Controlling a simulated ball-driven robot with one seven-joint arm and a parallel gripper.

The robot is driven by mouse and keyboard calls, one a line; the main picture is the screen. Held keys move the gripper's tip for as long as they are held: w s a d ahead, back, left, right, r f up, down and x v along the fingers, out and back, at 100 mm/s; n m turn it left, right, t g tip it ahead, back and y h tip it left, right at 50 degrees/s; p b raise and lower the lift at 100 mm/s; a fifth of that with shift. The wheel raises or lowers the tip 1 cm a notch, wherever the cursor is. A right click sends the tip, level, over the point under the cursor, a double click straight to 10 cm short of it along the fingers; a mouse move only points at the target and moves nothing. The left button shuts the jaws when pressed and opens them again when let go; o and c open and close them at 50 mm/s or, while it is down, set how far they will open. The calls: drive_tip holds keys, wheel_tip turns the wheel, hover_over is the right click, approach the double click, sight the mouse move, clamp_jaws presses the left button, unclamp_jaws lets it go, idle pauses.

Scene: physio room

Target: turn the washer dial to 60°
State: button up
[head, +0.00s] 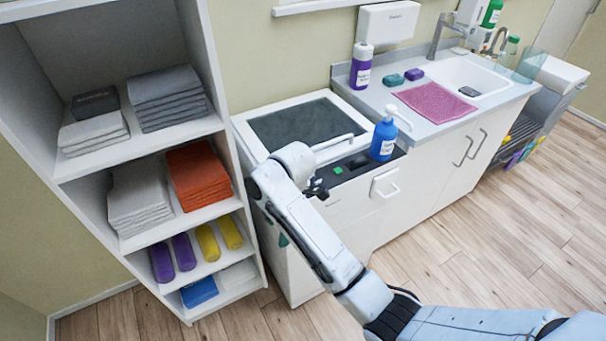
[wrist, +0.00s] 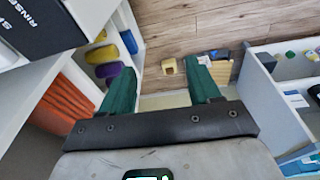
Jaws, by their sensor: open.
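The washer (head: 259,109) is the white machine with a dark lid window, between the shelf and the sink counter. Its black control strip (head: 359,161) with a green display (head: 338,170) runs along the top front edge. A small dark piece beside my arm overlaps the strip's left end; I cannot tell whether it is the dial. In the wrist view a dark panel (wrist: 40,22) lettered "RINSE" shows at top left, apparently the washer's strip, with no dial visible. My gripper (wrist: 163,68) has two green fingers spread apart with nothing held. In the head view my arm mostly hides it.
The open shelf (head: 148,234) with towels and rolls stands close left of the washer. A blue pump bottle (head: 384,137) stands at the right end of the control strip. The sink counter (head: 420,124) is to the right. The wooden floor (head: 490,230) in front is clear.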

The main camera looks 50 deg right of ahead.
drive_tip(key=w+d+r+n, duration=0.1)
drive_tip(key=d, duration=0.1)
drive_tip(key=w+d+r+n, duration=0.1)
drive_tip(key=w+d+r, duration=0.1)
drive_tip(key=w+d+r+n, duration=0.1)
drive_tip(key=w+d+r, duration=0.1)
drive_tip(key=shift+d+n, duration=0.2)
drive_tip(key=shift+n, duration=0.1)
drive_tip(key=w+d+r+n+g+h, duration=0.15)
drive_tip(key=d+r+n, duration=0.25)
drive_tip(key=d+r, duration=0.45)
drive_tip(key=shift+t, duration=0.25)
drive_tip(key=f, duration=0.4)
drive_tip(key=f+p, duration=0.1)
drive_tip(key=f, duration=0.3)
drive_tip(key=w+d+f, duration=0.1)
drive_tip(key=f, duration=0.3)
drive_tip(key=shift+f+p, duration=0.35)
drive_tip(key=shift+p, duration=0.05)
drive_tip(key=shift+c, duration=0.3)
drive_tip(key=c, duration=1)
